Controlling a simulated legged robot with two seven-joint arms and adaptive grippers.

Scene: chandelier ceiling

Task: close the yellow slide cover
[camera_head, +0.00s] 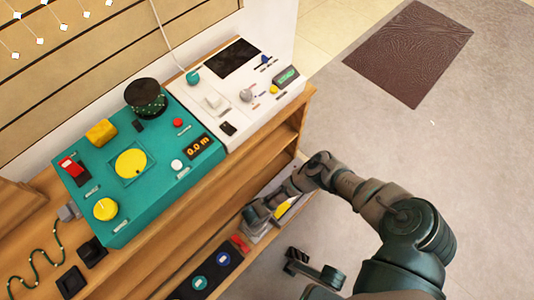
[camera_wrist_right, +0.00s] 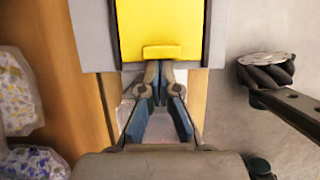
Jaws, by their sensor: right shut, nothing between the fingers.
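The yellow slide cover (camera_wrist_right: 160,25) fills the upper middle of the right wrist view, set in a grey housing (camera_wrist_right: 91,35). A small raised yellow lip (camera_wrist_right: 162,52) stands at its near edge. In the head view the cover (camera_head: 282,209) shows partly on the lower shelf, behind my right arm. My right gripper (camera_wrist_right: 160,68) is shut and empty, its fingertips together right at the lip; I cannot tell whether they touch it. In the head view this gripper (camera_head: 256,214) reaches down to the housing from the right. My left gripper is not in view.
A teal panel (camera_head: 108,222) and a white panel (camera_head: 262,109) stand on the wooden shelf unit (camera_head: 215,184).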

